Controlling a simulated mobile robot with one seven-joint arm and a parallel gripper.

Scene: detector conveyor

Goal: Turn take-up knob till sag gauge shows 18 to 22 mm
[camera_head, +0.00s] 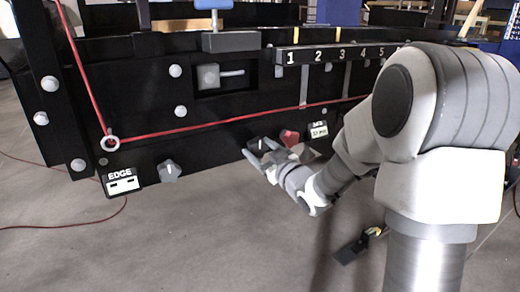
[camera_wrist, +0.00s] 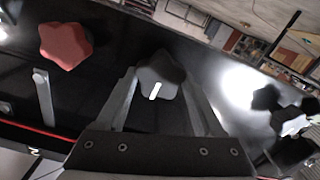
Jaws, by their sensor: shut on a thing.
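A dark star-shaped knob (camera_wrist: 159,77) with a white pointer mark sits between my gripper's two fingers in the wrist view. My gripper (camera_head: 258,160) is shut on this knob, low on the black conveyor side panel. The knob (camera_head: 262,145) is partly hidden by the fingers in the head view. A small display (camera_head: 318,131) is fixed at the upper right of the knob, close to my wrist. Its lower white field holds dark digits, too small and blurred to read surely. No label shows on the held knob.
A red star knob (camera_head: 290,138) is close to the right of my gripper; it also shows in the wrist view (camera_wrist: 66,42). A grey knob (camera_head: 170,171) and an EDGE display (camera_head: 121,181) are at left. A red cord (camera_head: 220,123) runs above, under a numbered bar (camera_head: 335,54).

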